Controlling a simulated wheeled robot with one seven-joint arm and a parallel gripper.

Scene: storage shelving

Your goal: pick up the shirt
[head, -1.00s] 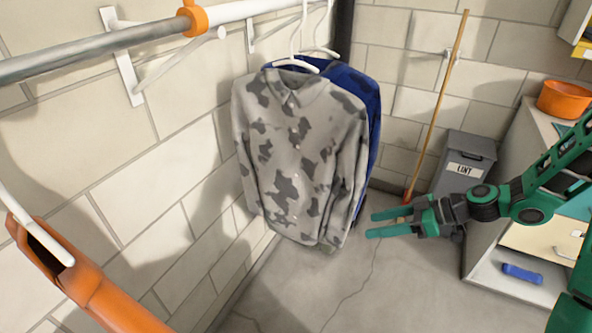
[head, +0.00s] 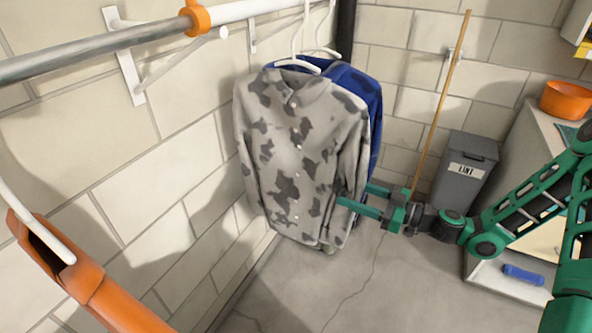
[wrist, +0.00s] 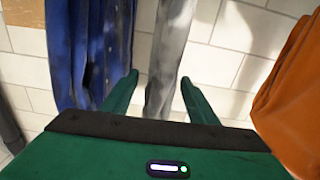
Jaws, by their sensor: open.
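A grey shirt with dark patches (head: 298,150) hangs from a white hanger on the rail. A blue shirt (head: 374,105) hangs close behind it, mostly hidden by it. My gripper (head: 359,195) is open at the lower right edge of the grey shirt, with one finger in front of it and one behind. In the wrist view, the grey shirt's edge (wrist: 168,60) lies between the spread fingers of my gripper (wrist: 159,80). The blue shirt (wrist: 85,50) is outside the left finger there, very close to it.
A rail (head: 100,44) runs along the left wall on white brackets. An orange item on a white hanger (head: 95,285) is near at lower left. A grey bin (head: 463,170), a wooden pole (head: 441,100) and a counter with an orange bowl (head: 565,100) stand right.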

